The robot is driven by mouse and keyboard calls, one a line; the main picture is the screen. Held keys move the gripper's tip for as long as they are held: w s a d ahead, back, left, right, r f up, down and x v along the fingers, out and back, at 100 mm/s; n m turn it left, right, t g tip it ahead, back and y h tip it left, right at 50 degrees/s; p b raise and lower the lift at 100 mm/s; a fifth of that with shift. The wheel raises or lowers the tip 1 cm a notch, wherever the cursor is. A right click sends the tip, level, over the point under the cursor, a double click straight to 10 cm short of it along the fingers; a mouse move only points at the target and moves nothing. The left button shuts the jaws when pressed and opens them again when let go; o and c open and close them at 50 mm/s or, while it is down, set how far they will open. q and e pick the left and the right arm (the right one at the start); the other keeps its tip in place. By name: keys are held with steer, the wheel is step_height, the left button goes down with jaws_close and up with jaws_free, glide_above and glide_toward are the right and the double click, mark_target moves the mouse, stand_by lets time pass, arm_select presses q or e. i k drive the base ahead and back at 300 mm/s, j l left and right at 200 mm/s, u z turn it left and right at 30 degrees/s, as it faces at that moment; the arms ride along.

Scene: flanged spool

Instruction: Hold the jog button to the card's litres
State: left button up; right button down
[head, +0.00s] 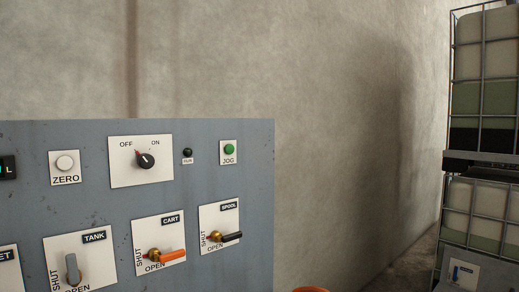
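The green jog button (229,149) sits on a white plate marked JOG, at the upper right of the grey control panel (255,190). Nothing touches it. A dark display (8,167) is cut off by the left edge; only an "L" and part of a lit digit show, so I cannot read the litres. The card with the litres is not in view. The OFF/ON selector (146,160) has its red pointer tilted up-left, toward OFF. A small dark lamp (187,153) sits between the selector and the jog button. Neither gripper is in view.
A white ZERO button (65,163) is at left. The TANK lever (73,268) is near vertical; the orange CART lever (172,256) and black SPOOL lever (231,237) point right. Caged tanks (485,105) stand at far right. An orange edge (310,289) shows at the bottom.

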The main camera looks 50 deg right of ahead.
mark_target(229, 148)
steer(key=l+z, duration=0.15)
steer(key=l, duration=0.35)
steer(key=i+l+z, duration=0.2)
steer(key=l, duration=0.3)
steer(key=l+z, duration=0.15)
steer(key=l, duration=0.35)
